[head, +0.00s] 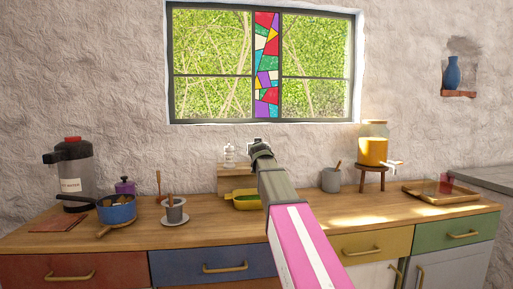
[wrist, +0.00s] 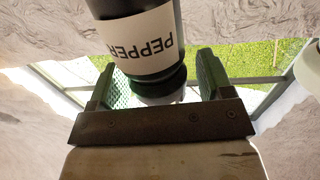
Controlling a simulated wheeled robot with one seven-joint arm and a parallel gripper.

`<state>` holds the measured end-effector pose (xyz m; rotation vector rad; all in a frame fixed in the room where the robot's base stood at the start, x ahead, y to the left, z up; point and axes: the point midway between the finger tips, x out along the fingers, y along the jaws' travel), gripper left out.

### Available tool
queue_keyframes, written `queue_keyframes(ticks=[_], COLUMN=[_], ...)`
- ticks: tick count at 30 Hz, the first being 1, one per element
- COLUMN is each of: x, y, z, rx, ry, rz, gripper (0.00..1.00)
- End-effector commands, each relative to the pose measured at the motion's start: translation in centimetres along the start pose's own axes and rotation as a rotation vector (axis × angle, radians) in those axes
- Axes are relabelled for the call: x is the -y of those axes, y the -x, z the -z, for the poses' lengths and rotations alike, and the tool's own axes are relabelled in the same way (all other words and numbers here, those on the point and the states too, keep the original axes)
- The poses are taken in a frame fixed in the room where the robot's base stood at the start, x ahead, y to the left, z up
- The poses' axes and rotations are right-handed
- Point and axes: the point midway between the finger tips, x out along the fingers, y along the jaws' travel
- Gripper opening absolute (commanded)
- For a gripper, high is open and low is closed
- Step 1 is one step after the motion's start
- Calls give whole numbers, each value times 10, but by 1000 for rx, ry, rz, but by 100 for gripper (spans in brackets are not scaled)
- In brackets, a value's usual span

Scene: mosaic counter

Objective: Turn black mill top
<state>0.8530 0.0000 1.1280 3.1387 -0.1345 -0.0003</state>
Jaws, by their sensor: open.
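A black mill (wrist: 140,40) with a white PEPPER label fills the upper middle of the wrist view, its label upside down there. Its narrower dark end (wrist: 158,82) lies between the two green fingers of my gripper (wrist: 160,88). The fingers are open, with a visible gap on the right side; whether the left finger touches it I cannot tell. In the head view my gripper (head: 261,149) is at the back of the counter below the window, and my arm hides most of the mill there.
A clear glass shaker (head: 229,153) stands left of my gripper on a wooden block (head: 231,181). A yellow dish (head: 243,200) sits in front. A grey crock (head: 331,180) and a stool with a jar (head: 373,150) stand to the right. A blue pot (head: 117,211) and dispenser (head: 74,170) stand left.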

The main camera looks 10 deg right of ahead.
Motion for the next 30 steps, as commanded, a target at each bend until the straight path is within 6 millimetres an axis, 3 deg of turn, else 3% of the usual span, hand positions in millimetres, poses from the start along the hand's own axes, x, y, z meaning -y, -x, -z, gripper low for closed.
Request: queue_keyframes(ticks=[3, 11, 16, 30], x=[0, 0, 0, 0], y=[-10, -10, -10, -11], z=[0, 0, 0, -2], rx=[0, 0, 0, 13], ry=[0, 0, 0, 3], rz=[0, 0, 0, -63], gripper=[73, 73, 24, 24])
